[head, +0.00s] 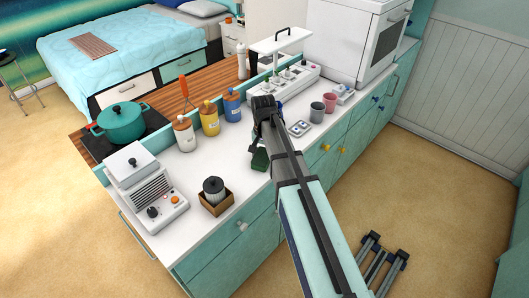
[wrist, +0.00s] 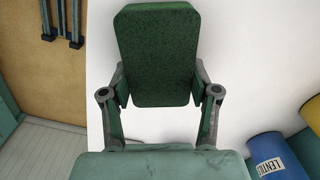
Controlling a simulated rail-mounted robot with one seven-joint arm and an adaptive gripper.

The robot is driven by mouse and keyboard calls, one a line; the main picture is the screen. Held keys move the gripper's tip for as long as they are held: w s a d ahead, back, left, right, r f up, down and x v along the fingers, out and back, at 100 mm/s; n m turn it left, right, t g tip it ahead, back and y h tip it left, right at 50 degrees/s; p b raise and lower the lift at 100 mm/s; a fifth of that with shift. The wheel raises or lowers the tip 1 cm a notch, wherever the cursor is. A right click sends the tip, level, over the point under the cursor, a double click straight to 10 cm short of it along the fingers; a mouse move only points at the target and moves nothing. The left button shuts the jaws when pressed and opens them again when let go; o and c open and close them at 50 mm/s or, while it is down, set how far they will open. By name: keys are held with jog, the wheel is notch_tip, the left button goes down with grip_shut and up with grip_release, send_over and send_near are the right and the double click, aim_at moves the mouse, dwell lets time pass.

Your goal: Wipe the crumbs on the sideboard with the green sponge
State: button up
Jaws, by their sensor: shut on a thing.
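The green sponge (wrist: 157,45) fills the upper middle of the wrist view, a rounded dark green block with a lighter green edge. My gripper (wrist: 159,82) has a finger on each side of it and is shut on it. In the head view, the sponge (head: 260,160) shows below the end of my arm, over the white top of the sideboard (head: 253,189). I cannot tell whether it touches the top. No crumbs can be made out in either view; my arm and the sponge hide part of the top.
Yellow (head: 209,121) and blue (head: 232,107) jars stand behind my gripper. A boxed canister (head: 215,197) and a white appliance (head: 156,205) are to the left. Grey (head: 317,112) and pink (head: 330,102) cups are to the right. Bare white top lies around the sponge.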

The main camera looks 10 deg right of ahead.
notch_tip(320, 180, up, 2)
jog(key=shift+r+p, duration=0.2)
jog(key=shift+p, duration=0.1)
jog(key=shift+w+d+r+p, duration=0.1)
jog(key=shift+d+r+p, duration=0.1)
jog(key=shift+r+p, duration=1.7)
jog(key=shift+r, duration=0.9)
